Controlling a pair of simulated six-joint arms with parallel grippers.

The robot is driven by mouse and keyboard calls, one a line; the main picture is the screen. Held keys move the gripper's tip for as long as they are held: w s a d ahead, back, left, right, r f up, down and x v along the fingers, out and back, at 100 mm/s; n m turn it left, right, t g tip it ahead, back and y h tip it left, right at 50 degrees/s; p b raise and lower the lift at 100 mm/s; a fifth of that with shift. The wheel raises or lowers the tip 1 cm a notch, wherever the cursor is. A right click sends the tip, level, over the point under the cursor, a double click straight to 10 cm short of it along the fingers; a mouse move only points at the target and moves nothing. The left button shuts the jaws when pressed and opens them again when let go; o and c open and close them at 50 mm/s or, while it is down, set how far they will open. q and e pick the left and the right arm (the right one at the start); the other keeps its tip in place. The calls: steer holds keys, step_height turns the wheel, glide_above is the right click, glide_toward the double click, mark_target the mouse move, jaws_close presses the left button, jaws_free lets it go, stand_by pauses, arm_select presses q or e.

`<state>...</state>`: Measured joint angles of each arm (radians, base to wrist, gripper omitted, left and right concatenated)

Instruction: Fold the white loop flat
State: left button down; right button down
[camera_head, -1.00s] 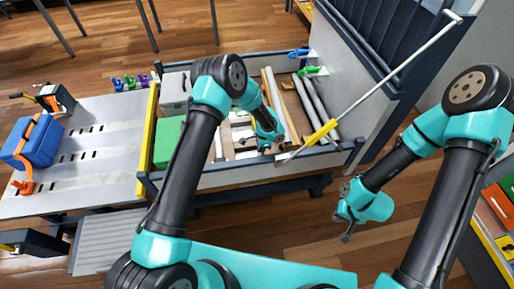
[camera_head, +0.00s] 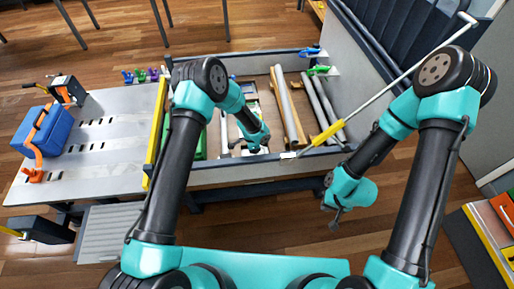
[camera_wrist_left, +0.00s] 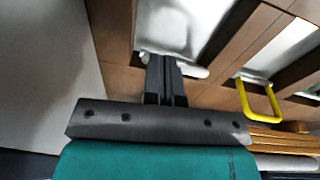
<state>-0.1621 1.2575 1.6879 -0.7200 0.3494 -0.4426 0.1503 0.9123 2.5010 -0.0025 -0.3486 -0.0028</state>
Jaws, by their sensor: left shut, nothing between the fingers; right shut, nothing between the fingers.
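My left gripper (camera_head: 254,147) is shut and empty, low inside the near part of the long bin. In the left wrist view its dark fingers (camera_wrist_left: 163,72) are together, in front of a crumpled whitish piece (camera_wrist_left: 180,28) among brown bars. I cannot tell whether the fingers touch it, or whether it is the white loop. Another whitish piece (camera_wrist_left: 283,48) lies to its right. No clear loop of white strap can be made out. My right gripper (camera_head: 335,221) is shut and empty, over the floor outside the bin's near side.
The bin (camera_head: 250,172) has raised walls. Rolls and boards (camera_head: 288,108) lie on its right side. A pole with a yellow band (camera_head: 328,132) slants across its right end. A yellow handle (camera_wrist_left: 259,102) shows in the wrist view. A blue box (camera_head: 45,130) stands on the left table.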

arm_select(q)
steer(key=shift+s+a+f, duration=0.1)
steer(key=shift+a+f, duration=0.45)
steer(key=shift+a, duration=0.1)
steer(key=a+r, duration=0.5)
steer(key=r, duration=0.3)
steer(key=shift+s+a+r, duration=0.2)
steer(key=shift+s+a, duration=0.05)
steer(key=shift+s, duration=0.1)
stand_by(0.5)
